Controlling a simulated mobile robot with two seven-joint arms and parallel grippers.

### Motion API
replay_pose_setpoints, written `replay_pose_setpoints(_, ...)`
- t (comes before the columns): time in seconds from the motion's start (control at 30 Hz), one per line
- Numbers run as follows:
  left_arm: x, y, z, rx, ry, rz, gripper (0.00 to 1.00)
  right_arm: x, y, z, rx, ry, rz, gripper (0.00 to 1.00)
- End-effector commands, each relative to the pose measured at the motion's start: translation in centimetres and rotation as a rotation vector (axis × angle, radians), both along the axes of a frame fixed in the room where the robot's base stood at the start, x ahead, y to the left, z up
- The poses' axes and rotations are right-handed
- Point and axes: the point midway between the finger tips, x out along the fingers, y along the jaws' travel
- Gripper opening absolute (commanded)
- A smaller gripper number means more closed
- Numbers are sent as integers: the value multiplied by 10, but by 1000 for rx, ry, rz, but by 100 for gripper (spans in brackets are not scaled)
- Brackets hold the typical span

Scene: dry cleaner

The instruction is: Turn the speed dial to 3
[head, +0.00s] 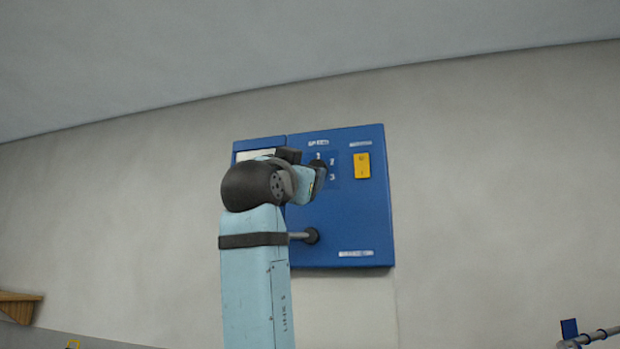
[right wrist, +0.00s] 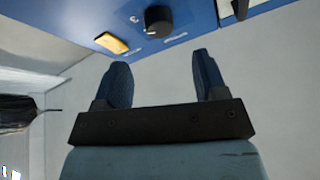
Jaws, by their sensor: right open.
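The speed dial (right wrist: 158,20) is a round black knob on the blue panel (head: 350,225), beside a printed 3 in the right wrist view. In the head view the gripper (head: 318,181) is in front of the dial area. My left gripper is not in view.
A yellow switch (head: 362,165) sits right of the numerals and shows beside the dial in the right wrist view (right wrist: 112,43). A grey rod with a black end (head: 311,235) is lower on the panel. A wooden shelf (head: 18,305) is far left; the wall around is bare.

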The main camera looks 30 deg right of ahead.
Motion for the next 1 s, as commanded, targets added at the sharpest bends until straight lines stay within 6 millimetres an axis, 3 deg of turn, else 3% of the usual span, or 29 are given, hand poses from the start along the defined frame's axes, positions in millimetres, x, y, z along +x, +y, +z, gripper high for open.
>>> replay_pose_setpoints(0.1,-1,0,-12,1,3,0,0,-14,21,-14,1,-2,5,66)
replay_pose_setpoints(0.33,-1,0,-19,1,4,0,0,-30,43,-25,1,-1,2,66)
replay_pose_setpoints(1.0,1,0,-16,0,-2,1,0,-32,48,-27,1,1,0,66)
